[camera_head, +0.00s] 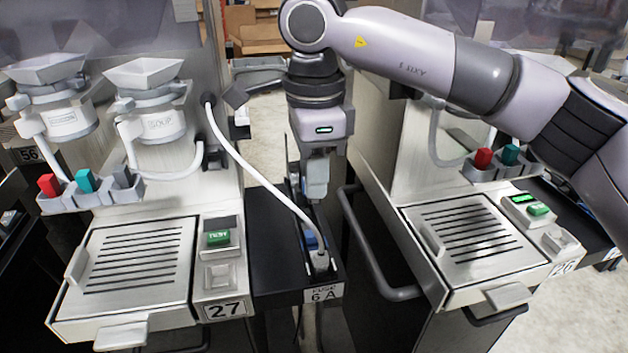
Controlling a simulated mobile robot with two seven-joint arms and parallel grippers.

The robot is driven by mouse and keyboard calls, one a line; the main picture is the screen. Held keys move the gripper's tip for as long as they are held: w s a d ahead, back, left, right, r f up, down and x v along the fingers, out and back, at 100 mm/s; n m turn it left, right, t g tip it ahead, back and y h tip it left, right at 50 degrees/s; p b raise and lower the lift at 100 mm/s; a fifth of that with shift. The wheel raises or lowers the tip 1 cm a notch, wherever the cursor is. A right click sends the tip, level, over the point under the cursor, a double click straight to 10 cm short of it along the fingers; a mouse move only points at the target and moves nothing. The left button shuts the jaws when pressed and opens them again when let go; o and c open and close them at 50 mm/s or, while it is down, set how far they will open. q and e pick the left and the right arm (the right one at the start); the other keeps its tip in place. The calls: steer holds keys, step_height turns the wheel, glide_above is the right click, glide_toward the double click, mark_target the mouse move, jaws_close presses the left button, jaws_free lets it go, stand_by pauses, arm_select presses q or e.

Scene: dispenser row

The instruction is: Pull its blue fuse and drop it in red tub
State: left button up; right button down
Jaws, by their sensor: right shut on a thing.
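A blue fuse (310,240) shows low between the two dispenser stations, above the black shelf with the "FUSE 6 A" label (324,293). My right gripper (311,224) comes down from above, pointing down, and is shut on the blue fuse. The fingers and a white cable partly hide the fuse, and I cannot tell whether it is still seated in its holder. My left gripper is not in view.
The white cable (262,180) loops from the left panel to a plug (320,259) close beside the fuse. Station 27 (224,310) stands on the left, and station 26 (562,268) on the right. A dark rail (372,255) curves right of the gap. Red and teal pieces sit in small racks.

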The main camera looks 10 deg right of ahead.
steer(key=shift+r+p, duration=0.8)
steer(key=shift+r, duration=0.2)
stand_by(0.8)
steer(key=shift+r+p, duration=1.2)
steer(key=shift+r, duration=0.35)
steer(key=shift+f, duration=0.1)
